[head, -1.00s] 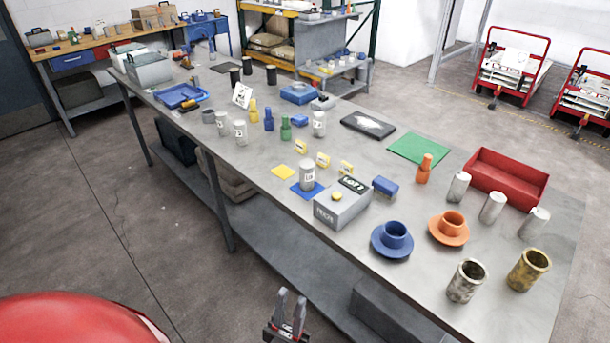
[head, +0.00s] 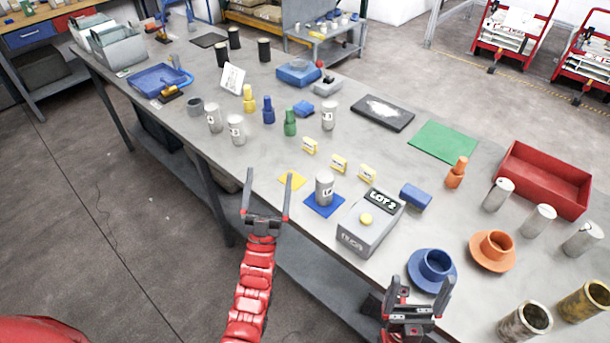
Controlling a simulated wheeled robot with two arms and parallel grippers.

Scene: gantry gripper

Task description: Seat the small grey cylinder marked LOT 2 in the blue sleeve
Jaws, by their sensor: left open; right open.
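The blue sleeve (head: 421,275), a round cup on a wide flange, sits at the front of the table. A grey cylinder (head: 325,187) stands upright on a blue square (head: 312,207); its dark label is too small to read surely. More labelled grey cylinders stand left of it (head: 235,131) and behind it (head: 328,116); I cannot read which is LOT 2. A grey box (head: 368,229) has a dark panel reading LOT 2. My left gripper (head: 267,182) is open and empty, left of the blue square. My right gripper (head: 420,284) is open and empty, just in front of the blue sleeve.
An orange sleeve (head: 486,256) stands right of the blue one. Plain grey cylinders (head: 538,221), a red bin (head: 548,178) and metal tubes (head: 525,323) fill the right end. Yellow tags (head: 339,163) and coloured bottles (head: 290,122) stand mid-table. Bare tabletop shows behind the grey box.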

